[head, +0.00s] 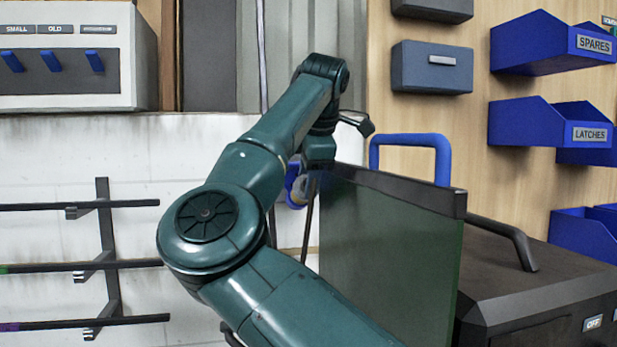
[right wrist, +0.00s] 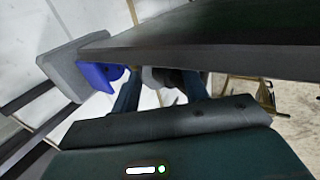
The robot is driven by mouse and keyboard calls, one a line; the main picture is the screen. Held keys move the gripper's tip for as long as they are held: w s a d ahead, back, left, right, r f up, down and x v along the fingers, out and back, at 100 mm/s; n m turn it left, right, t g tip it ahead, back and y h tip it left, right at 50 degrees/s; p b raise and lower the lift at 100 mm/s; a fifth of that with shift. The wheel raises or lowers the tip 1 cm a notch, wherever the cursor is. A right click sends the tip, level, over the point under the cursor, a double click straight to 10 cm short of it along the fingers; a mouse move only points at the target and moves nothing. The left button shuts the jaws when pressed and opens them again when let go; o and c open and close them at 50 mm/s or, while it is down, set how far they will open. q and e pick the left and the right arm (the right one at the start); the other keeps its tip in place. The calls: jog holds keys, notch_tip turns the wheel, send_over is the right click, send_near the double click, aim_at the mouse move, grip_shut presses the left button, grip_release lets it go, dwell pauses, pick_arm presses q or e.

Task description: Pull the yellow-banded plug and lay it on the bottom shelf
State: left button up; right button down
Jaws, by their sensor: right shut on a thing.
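My right gripper (right wrist: 160,92) shows two dark teal fingers in the right wrist view, shut on a dark grey rounded thing (right wrist: 163,77). A small yellowish trace beside it fits the yellow-banded plug, but most of it is hidden. In the head view my right gripper (head: 304,185) is largely hidden behind my arm and a dark-framed panel, with a blue part (head: 291,184) beside it. The bottom shelf (head: 85,322) is the lowest dark bar of the rack at the lower left, with a purple mark at its left end. My left gripper is out of view.
The greenish panel (head: 390,250) stands close right of my right gripper, with a blue hoop handle (head: 411,141) behind. A dark cabinet (head: 545,275) is at the lower right. Blue bins (head: 535,122) hang on the wooden wall. White wall between rack and arm is clear.

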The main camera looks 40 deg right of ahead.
jog(key=shift+f, duration=0.15)
jog(key=shift+s+a+r+b, duration=0.1)
jog(key=shift+s+a+b, duration=0.25)
jog(key=shift+s, duration=0.2)
jog(key=shift+s+a+r+b, duration=0.1)
jog(key=shift+s+a+b, duration=0.2)
jog(key=shift+s, duration=0.25)
jog(key=shift+r, duration=0.1)
